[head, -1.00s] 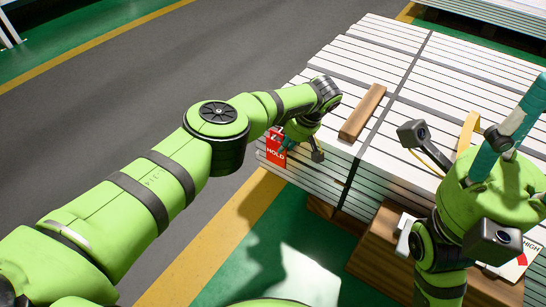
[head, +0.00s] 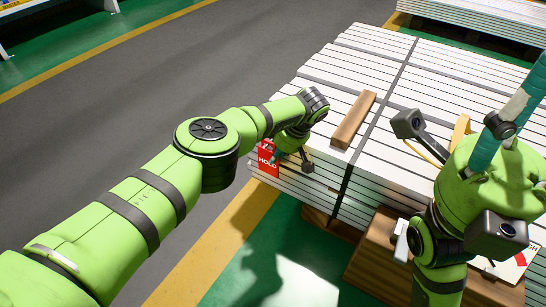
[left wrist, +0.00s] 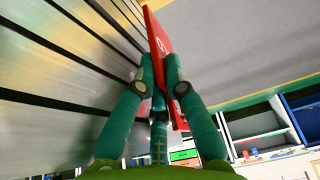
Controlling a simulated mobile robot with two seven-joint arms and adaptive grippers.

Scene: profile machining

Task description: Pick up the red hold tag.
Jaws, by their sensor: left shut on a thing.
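The red hold tag (head: 268,161) is a flat red card with white HOLD lettering, at the near left side of the stack of pale profiles (head: 430,80). My left gripper (head: 284,152) is at the tag's upper right edge. In the left wrist view, the teal fingers of my left gripper (left wrist: 160,72) are closed on the red tag (left wrist: 157,35), one on each side. The tag stands close beside the profile ends there; I cannot tell if it touches them. My right gripper (head: 512,112) is partly in view at the right, with a teal finger pointing up; its jaw opening is unclear.
A wooden block (head: 354,120) lies on top of the stack. Wooden supports (head: 375,260) are under the stack. A white card with a coloured gauge (head: 515,265) is partly hidden behind my right arm. The grey floor (head: 130,100) left of the stack is clear.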

